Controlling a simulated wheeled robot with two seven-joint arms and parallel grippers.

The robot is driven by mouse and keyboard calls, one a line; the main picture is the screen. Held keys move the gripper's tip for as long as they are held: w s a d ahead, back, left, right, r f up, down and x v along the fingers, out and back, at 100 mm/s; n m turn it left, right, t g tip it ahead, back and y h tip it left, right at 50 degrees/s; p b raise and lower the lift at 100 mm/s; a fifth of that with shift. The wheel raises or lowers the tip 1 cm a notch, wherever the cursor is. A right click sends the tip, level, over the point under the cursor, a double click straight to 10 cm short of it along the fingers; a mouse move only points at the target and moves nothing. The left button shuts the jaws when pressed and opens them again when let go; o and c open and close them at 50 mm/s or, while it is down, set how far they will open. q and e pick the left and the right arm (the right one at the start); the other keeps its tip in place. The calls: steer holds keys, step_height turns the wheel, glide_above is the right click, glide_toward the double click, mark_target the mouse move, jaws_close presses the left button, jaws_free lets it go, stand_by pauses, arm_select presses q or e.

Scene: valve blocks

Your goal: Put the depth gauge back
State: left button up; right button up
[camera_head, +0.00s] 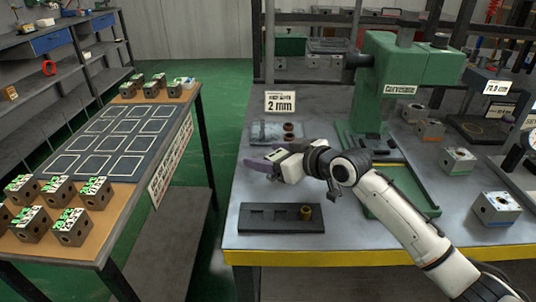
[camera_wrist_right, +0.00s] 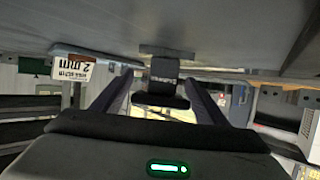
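My right gripper (camera_head: 262,167) is over the left part of the grey bench, its dark fingers pointing left. In the right wrist view, its two fingers (camera_wrist_right: 160,88) close in on a dark grey T-shaped piece with a small label, which looks like the depth gauge (camera_wrist_right: 164,70). The gauge's wide end faces the bench surface, and the fingers hide part of its sides. In the head view the gauge cannot be made out clearly. A black holder block (camera_head: 262,218) with a brass piece (camera_head: 306,212) lies in front of the gripper. My left gripper is not in view.
A green press (camera_head: 410,70) stands behind my right arm. A "2 mm" sign (camera_head: 280,102) stands behind a plate (camera_head: 265,133) with two brown rings. Valve blocks (camera_head: 496,208) stand at right. A side table (camera_head: 150,175) at left bears several more blocks and marked squares.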

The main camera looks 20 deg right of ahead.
steer(key=shift+r, duration=0.15)
steer(key=p+v, duration=0.1)
steer(key=v, duration=1.1)
steer(key=shift+d, duration=0.15)
